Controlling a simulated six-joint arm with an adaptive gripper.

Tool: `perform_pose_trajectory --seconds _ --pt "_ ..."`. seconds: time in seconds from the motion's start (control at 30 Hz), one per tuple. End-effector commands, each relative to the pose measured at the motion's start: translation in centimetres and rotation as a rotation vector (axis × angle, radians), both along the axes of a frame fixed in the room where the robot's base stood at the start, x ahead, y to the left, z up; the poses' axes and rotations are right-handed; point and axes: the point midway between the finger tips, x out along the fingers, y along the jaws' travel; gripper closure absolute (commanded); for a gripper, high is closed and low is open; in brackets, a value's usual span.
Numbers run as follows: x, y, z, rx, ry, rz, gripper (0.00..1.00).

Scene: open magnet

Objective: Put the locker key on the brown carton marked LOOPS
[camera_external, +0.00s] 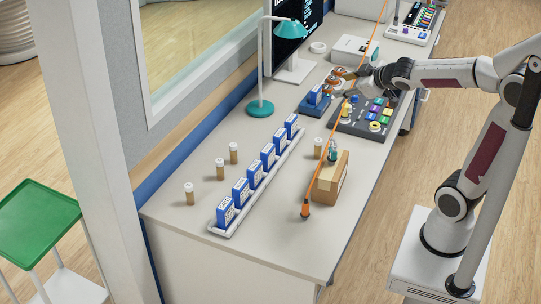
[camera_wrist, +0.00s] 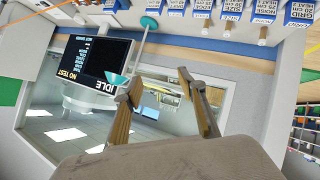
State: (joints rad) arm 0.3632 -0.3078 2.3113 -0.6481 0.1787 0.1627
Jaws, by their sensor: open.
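The brown carton (camera_external: 326,180) stands near the front right of the counter in the external view. Any marking on it is too small to read. A small dark teal item (camera_external: 333,151) shows just behind the carton; I cannot tell what it is. I cannot make out the locker key in either view. My gripper (camera_external: 336,80) is over the far part of the counter, beyond the carton and near the control panel. In the wrist view my gripper (camera_wrist: 160,77) has its two fingers spread, with nothing between them.
An orange cord (camera_external: 346,106) slants down past the carton to an orange end on the counter. A white rack (camera_external: 214,229) of several blue boxes, small vials (camera_external: 189,194), a teal lamp (camera_external: 260,108) and a button panel (camera_external: 361,124) stand around. The counter's near end is clear.

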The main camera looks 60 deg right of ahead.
Motion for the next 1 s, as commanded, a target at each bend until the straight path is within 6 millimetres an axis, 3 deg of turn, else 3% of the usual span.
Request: perform_pose_trajectory --seconds 0.6,0.8,1.0 --pt "-16.0 15.6 -6.5 0.397 0.298 0.021 0.59" --pt "-19.2 18.6 -7.7 0.47 0.371 0.063 0.59" --pt "-19.8 19.1 -8.0 0.483 0.388 0.07 0.59"
